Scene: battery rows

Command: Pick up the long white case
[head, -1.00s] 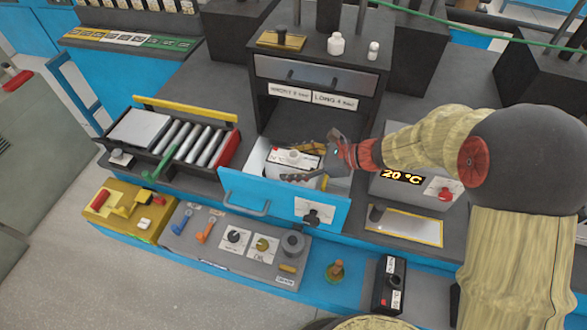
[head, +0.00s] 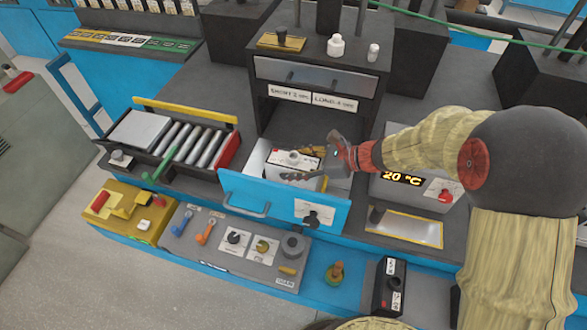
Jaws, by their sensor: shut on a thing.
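The long white case (head: 293,160) lies in the open drawer (head: 262,195) of the dark cabinet, behind the drawer's blue front. My gripper (head: 303,168) reaches in from the right, over the drawer, and is shut on the white case. One grey finger shows along the near side of the case and a yellowish finger shows at its far side. The right end of the case is partly hidden by my gripper. I cannot tell whether the case still touches the drawer floor.
A roller tray (head: 185,140) stands left of the drawer. A grey box reading 20 °C (head: 403,178) stands close at the right under my arm. The cabinet (head: 318,62) rises behind, with two white bottles on top. Control panels line the front edge.

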